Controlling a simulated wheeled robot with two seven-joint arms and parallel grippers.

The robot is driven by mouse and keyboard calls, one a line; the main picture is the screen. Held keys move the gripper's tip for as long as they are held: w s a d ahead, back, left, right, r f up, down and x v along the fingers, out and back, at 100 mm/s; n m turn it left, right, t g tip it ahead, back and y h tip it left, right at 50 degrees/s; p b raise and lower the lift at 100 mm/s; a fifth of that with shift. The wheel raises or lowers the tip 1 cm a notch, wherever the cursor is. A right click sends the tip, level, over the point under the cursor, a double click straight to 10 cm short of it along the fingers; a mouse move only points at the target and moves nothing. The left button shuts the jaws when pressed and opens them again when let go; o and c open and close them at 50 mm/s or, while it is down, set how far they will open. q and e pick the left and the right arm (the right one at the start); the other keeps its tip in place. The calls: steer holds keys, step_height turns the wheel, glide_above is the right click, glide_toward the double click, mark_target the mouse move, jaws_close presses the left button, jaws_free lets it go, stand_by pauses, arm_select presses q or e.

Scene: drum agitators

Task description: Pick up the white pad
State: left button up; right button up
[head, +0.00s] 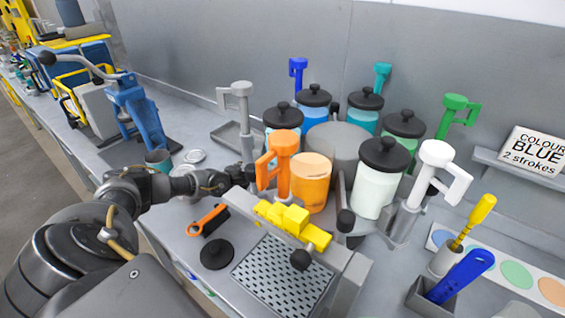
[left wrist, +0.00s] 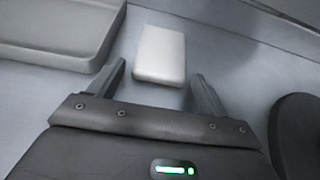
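The white pad (left wrist: 161,52) lies on the grey surface in the left wrist view, a small pale block with rounded edges. My left gripper (left wrist: 157,72) is open, with one finger on each side of the pad's near end and a gap on both sides. The pad's far part extends beyond the fingertips. My right gripper is not in view.
A dark round object (left wrist: 298,135) is close on the right. Jars, including an orange one (head: 311,190), crowd the right side.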

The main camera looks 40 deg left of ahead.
arm_select(q)
steer(key=c, duration=0.7)
steer(key=shift+c, duration=0.2)
steer(key=shift+s+r+b, duration=0.2)
steer(key=shift+r+b, duration=0.05)
steer(key=shift+b, duration=0.4)
step_height(320, 180, up, 6)
steer(key=shift+r+b, duration=0.2)
steer(key=shift+b, duration=0.75)
steer(key=s+b, duration=0.3)
steer(key=s, duration=0.6)
steer(key=s+b, duration=0.4)
steer(key=s, duration=0.5)
steer(key=shift+s+d+f, duration=0.15)
steer(key=shift+d, duration=0.05)
steer(key=shift+s+r+b, duration=0.2)
steer(key=shift+s+b, duration=0.25)
steer(key=shift+s, duration=0.2)
